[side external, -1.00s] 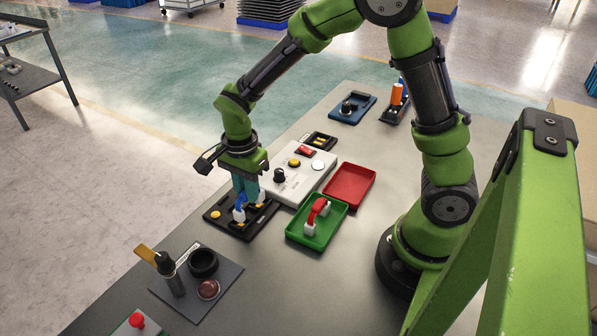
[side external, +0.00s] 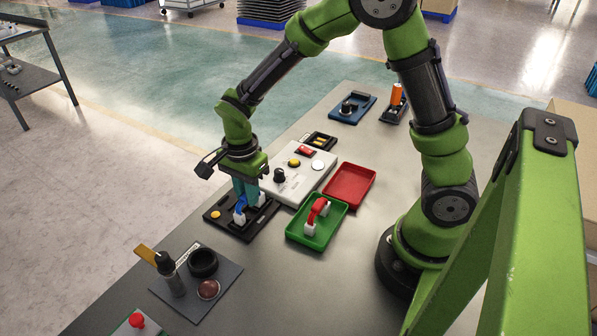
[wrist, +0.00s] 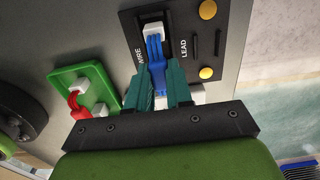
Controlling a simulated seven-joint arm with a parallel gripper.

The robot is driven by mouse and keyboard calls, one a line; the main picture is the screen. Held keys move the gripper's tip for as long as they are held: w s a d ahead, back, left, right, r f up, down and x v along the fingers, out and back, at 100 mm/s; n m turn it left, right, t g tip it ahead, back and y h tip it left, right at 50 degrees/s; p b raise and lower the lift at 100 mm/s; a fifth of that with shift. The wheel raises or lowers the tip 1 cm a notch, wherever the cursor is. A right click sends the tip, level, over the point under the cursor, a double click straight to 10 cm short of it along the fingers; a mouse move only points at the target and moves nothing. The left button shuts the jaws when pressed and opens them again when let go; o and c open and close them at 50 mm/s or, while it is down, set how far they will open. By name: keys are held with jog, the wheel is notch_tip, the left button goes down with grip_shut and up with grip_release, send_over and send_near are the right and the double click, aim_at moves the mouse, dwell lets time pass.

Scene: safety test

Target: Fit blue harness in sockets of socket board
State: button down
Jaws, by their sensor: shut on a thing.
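The blue harness (side external: 241,204) is a blue lead with white end blocks. It is between the fingers of my gripper (side external: 245,196), which is shut on it. In the wrist view, my gripper (wrist: 160,78) holds the blue part (wrist: 156,56), with one white end block (wrist: 154,32) ahead of the fingers; the other end is mostly hidden behind them. The black socket board (side external: 226,220) lies directly below, also in the wrist view (wrist: 180,22). The white ends are down at the board's surface. I cannot tell whether they are fully seated.
A green tray (side external: 330,232) with a red harness (side external: 317,210) lies right of the board. An empty red tray (side external: 350,185) is behind it.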

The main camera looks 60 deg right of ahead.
jog(key=shift+f, duration=0.2)
jog(key=c, duration=0.5)
grip_release()
jog(key=shift+c, duration=0.2)
jog(key=shift+r, duration=3.55)
